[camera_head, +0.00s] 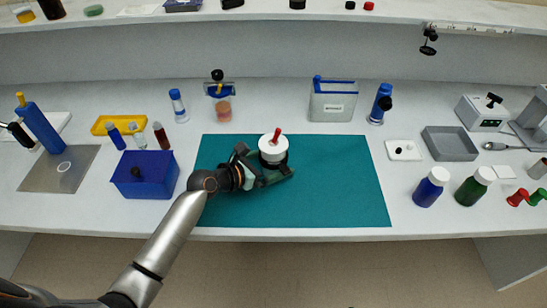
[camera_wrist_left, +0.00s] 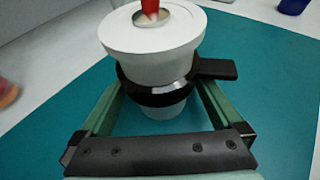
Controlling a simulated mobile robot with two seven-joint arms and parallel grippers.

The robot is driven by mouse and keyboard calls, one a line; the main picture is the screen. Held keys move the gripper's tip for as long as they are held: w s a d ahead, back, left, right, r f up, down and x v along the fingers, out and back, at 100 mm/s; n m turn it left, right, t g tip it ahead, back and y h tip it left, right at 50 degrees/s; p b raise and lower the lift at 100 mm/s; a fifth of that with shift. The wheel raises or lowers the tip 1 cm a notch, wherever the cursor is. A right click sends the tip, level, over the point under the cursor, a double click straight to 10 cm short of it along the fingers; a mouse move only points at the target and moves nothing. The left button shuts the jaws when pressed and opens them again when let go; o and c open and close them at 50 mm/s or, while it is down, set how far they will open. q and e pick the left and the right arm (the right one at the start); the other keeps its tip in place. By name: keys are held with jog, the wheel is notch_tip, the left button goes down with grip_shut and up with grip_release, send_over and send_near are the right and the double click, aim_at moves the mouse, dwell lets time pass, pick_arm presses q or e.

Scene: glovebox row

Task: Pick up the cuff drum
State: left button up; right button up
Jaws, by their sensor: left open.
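The cuff drum, a white lidded cylinder with a red knob and a black band (camera_head: 272,150), stands upright on the teal mat (camera_head: 340,190). In the left wrist view the drum (camera_wrist_left: 152,68) shows a wide white top, the black band with a side tab, and a narrower white lower part. My left gripper (camera_head: 274,167) is low at the drum, its green fingers open on either side of the lower part. Gaps show between the fingers and the lower part in the wrist view; the fingertips are partly hidden behind the drum. My right gripper is not in view.
A blue box (camera_head: 146,182) stands left of the mat. A grey bin (camera_head: 333,106) and a blue cylinder (camera_head: 380,105) stand behind it. Blue (camera_head: 428,191) and green bottles (camera_head: 470,192) stand to the right. The mat's right half is clear. A shelf runs above the back.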

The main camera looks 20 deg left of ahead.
pick_arm(q)
jog(key=shift+d, duration=0.1)
jog(key=shift+w, duration=0.1)
jog(key=c, duration=1.4)
jog(key=shift+r, duration=0.15)
